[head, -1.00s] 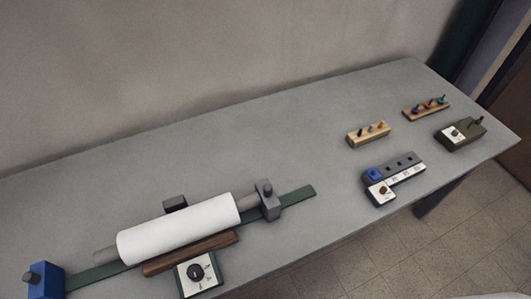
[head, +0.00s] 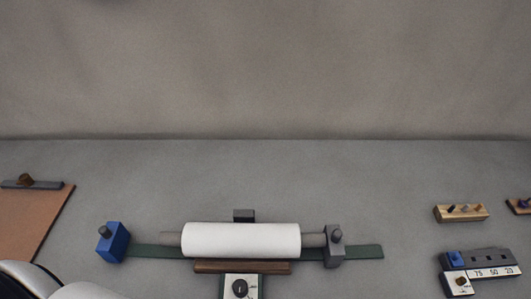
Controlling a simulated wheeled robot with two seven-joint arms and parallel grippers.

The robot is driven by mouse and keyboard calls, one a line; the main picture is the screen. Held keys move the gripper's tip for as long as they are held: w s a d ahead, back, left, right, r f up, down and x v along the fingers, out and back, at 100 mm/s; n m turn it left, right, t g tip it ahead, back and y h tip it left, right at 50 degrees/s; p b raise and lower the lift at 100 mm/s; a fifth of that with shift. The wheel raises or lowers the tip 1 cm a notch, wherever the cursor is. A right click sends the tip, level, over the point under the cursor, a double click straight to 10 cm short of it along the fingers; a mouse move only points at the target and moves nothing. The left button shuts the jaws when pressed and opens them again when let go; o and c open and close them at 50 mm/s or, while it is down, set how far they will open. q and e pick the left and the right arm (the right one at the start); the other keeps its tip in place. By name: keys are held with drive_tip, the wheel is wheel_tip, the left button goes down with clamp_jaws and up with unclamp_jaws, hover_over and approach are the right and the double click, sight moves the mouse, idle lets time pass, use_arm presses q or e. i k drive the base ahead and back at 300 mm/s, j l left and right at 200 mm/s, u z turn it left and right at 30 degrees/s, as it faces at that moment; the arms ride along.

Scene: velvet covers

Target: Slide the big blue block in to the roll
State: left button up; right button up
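The big blue block (head: 113,243) stands at the left end of a dark green rail (head: 155,251), with a dark knob on its top left. The white roll (head: 241,240) lies on a grey-brown shaft above the rail. A gap separates the blue block from the shaft's left end. A grey block (head: 334,247) with a knob is at the shaft's right end. A white and black arm part of mine shows at the lower left. Neither gripper is in view.
A wooden bar (head: 242,267) and a dial box (head: 240,287) sit in front of the roll. A brown board (head: 32,215) with a clip lies at left. A wooden peg rack (head: 461,213) and a numbered grey block (head: 482,258) are at right.

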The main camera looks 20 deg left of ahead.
sight(112, 246)
drive_tip(key=u, duration=2.1)
